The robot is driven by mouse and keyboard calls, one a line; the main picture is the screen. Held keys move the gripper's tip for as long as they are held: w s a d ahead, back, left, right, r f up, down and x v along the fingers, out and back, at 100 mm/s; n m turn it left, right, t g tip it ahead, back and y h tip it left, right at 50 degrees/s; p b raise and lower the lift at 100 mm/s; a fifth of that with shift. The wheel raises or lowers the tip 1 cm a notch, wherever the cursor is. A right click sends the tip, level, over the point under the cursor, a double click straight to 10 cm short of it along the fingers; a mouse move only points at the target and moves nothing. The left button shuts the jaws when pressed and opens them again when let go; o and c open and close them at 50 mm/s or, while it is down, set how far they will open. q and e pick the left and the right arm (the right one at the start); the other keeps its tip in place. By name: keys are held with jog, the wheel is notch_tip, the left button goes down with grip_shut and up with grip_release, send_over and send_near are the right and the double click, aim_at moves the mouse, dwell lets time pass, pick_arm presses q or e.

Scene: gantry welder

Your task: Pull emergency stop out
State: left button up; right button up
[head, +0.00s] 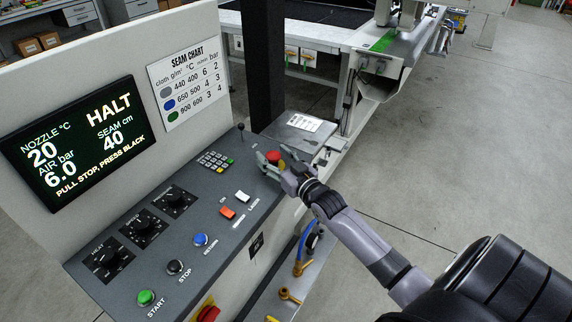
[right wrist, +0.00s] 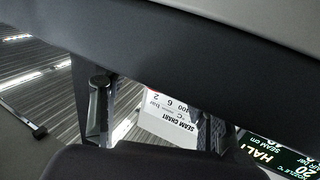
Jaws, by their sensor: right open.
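A red emergency stop button (head: 274,157) sits at the far right end of the grey control panel (head: 205,185) in the head view. My right gripper (head: 272,160) is open, with its fingers close around or beside the red button. I cannot tell whether they touch it. In the right wrist view dark gripper parts fill much of the picture and I cannot make out the button. The black display (head: 78,145) reads HALT and "PULL STOP, PRESS BLACK". A black STOP button (head: 175,267) is on the panel's near part. My left gripper is not in view.
A green START button (head: 147,297), blue RETURN button (head: 200,240), three dials (head: 143,228) and a keypad (head: 215,160) are on the panel. A small black-knobbed lever (head: 241,130) stands near my gripper. A red knob (head: 208,313) is on the front face. Floor at right is clear.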

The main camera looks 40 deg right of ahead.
jog(key=s, duration=1.1)
jog(key=shift+s, duration=0.1)
